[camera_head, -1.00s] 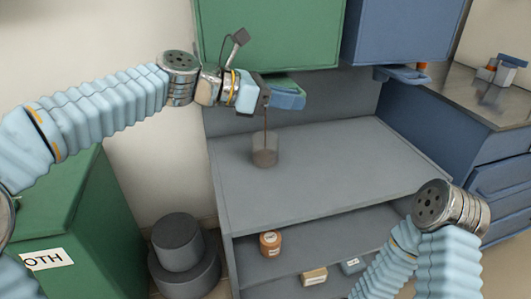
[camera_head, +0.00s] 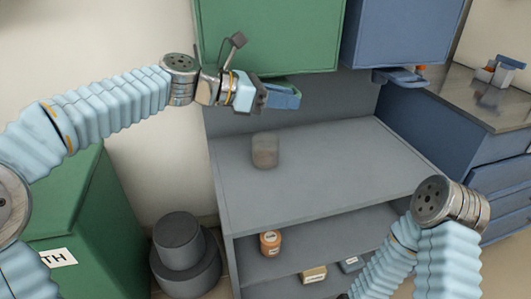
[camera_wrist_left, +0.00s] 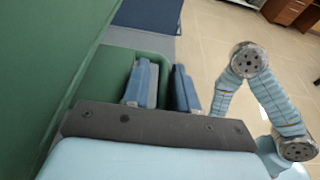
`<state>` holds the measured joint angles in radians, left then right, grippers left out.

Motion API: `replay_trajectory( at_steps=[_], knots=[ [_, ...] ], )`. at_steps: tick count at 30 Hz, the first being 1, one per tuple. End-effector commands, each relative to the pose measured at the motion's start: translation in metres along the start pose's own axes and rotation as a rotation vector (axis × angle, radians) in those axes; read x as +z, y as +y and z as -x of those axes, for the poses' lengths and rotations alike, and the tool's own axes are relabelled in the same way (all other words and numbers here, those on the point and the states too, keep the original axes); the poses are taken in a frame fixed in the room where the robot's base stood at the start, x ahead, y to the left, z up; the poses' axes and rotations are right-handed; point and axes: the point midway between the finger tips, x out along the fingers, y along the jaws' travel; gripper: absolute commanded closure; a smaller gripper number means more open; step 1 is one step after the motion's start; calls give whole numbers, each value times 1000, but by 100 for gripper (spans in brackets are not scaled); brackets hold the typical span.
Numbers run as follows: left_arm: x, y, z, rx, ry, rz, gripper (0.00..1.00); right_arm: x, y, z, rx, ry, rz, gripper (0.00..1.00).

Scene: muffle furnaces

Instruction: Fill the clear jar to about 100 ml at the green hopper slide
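The clear jar (camera_head: 265,150) stands upright on the grey bench top, below the green hopper (camera_head: 268,35). Grey-brown material shows in it; I cannot read its level against a scale. No stream falls into it. My left gripper (camera_head: 283,96) is at the green slide (camera_head: 283,82) under the hopper, above the jar and slightly to its right. In the left wrist view the two blue fingers (camera_wrist_left: 165,88) are apart, with the edge of the green slide (camera_wrist_left: 100,78) by them. Contact is unclear. My right arm is at the lower right; its gripper is out of view.
The bench top (camera_head: 330,165) is clear around the jar. A blue hopper (camera_head: 395,30) with its own blue slide (camera_head: 402,77) is on the right. An orange-brown jar (camera_head: 270,243) and small boxes sit on the shelf below. A green cabinet (camera_head: 95,215) stands left.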

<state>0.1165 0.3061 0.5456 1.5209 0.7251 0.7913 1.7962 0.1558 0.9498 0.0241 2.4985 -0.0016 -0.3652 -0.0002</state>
Motion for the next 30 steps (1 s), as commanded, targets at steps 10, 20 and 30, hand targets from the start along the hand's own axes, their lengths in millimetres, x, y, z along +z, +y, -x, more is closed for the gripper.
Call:
replay_trajectory(
  at_steps=[10, 20, 30],
  knots=[
    [0, 0, 0, 0, 0, 0, 52, 0, 0, 0, 0, 0, 0, 57],
    [-1, 2, 26, 8, 0, -1, 52, 2, -2, -3, -4, -4, 4, 57],
    [0, 0, 108, 5, 1, -1, 52, 2, -1, -4, -4, -4, 4, 57]
  ],
)
